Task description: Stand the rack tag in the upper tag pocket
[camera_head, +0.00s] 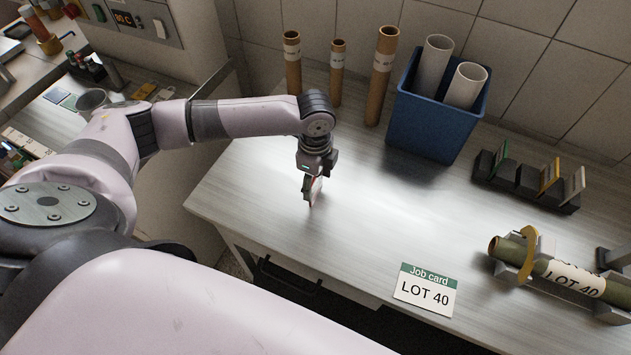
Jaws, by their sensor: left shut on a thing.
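My left gripper (312,190) points down over the left part of the bench. It is shut on a thin piece with a red edge, likely the rack tag (314,193), seen nearly edge-on and partly hidden by the fingers. I cannot tell whether its lower edge touches the bench top. A black holder (528,183) with slots stands at the back right, with a green, a yellow and a grey card upright in it. I cannot make out which part is the upper tag pocket. My right gripper is out of view.
A blue bin (420,135) with white tubes and several brown cardboard tubes (381,80) stand along the back wall. A roll marked LOT 40 (570,278) rests in a cradle at right. A job card (427,289) is at the front edge. The bench middle (400,220) is clear.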

